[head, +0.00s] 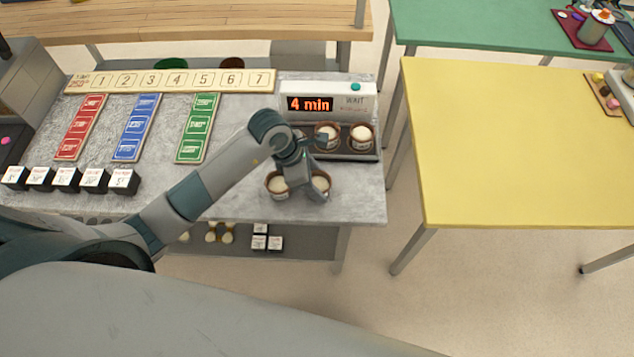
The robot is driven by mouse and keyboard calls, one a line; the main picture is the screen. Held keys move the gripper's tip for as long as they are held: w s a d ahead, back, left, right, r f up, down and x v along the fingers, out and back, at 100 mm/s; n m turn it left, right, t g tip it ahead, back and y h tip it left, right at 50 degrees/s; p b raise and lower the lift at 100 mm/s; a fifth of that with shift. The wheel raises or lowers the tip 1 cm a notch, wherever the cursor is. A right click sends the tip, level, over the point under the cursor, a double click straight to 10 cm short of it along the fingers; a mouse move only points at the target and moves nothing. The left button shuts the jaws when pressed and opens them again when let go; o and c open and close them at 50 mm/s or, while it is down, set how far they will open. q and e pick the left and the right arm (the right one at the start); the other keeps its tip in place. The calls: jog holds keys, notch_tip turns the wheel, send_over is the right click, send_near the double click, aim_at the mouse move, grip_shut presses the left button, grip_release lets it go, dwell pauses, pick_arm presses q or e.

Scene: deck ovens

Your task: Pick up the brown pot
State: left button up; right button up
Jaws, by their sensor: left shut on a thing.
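Two brown pots with pale contents stand close together on the grey table's near right part: a left pot (272,191) and a right pot (325,190). My left gripper (309,190) reaches down between them and covers part of both. It is shut on a brown pot, but its fingers hide which one and the exact grip. More brown pots, a middle one (327,143) and a right one (362,144), sit on a dark tray (352,156) behind. My right gripper is not in view.
A white timer box (366,89) reading "4 min" stands behind the tray. Coloured cards, a numbered board (170,71) and several black-and-white blocks (67,179) lie left on the grey table (235,192). The yellow table (520,150) at right is mostly clear.

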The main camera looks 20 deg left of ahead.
aim_at(323, 181)
pick_arm(q)
jog(key=shift+r+b, duration=0.45)
jog(key=shift+r, duration=0.2)
notch_tip(323, 181, up, 2)
jog(key=shift+d+r+b, duration=0.1)
jog(key=shift+r+b, duration=0.1)
jog(key=shift+b, duration=0.5)
jog(key=s+d+r+b, duration=0.3)
jog(key=s+d+r, duration=0.2)
jog(key=s, duration=0.5)
notch_tip(323, 181, up, 2)
jog(key=shift+d, duration=0.3)
